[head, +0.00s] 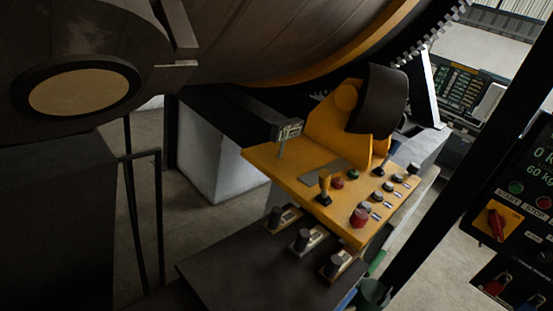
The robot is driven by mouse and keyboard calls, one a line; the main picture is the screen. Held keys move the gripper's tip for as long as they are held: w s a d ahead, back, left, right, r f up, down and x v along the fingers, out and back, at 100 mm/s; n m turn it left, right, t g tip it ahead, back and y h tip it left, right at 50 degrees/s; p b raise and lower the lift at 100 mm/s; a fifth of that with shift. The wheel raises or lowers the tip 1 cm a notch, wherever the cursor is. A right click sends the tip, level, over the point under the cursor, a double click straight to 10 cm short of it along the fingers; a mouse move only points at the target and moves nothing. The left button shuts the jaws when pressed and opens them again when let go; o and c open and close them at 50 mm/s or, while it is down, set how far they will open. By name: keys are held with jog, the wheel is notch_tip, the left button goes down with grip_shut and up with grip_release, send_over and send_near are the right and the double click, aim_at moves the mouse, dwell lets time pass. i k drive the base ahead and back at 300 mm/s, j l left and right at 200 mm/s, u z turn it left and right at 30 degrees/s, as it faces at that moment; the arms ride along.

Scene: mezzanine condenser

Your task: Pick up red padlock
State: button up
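A small red item (496,286) that looks like the red padlock hangs or sits on the lower black panel (515,270) at the bottom right corner. It is small and dark, so its shackle and how it is held are not clear. A second, darker item (530,303) is beside it to the right, cut by the frame's bottom edge. I do not see my gripper's fingers, and nothing is visibly held.
A yellow control desk (290,180) with knobs and levers stands in the middle, a dark bench (245,270) before it. A black post (440,170) runs between desk and panel. A red rotary switch (496,225) sits above the red item. A large drum (230,40) hangs overhead.

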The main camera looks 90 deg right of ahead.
aim_at(494, 286)
jog(key=z, duration=4.05)
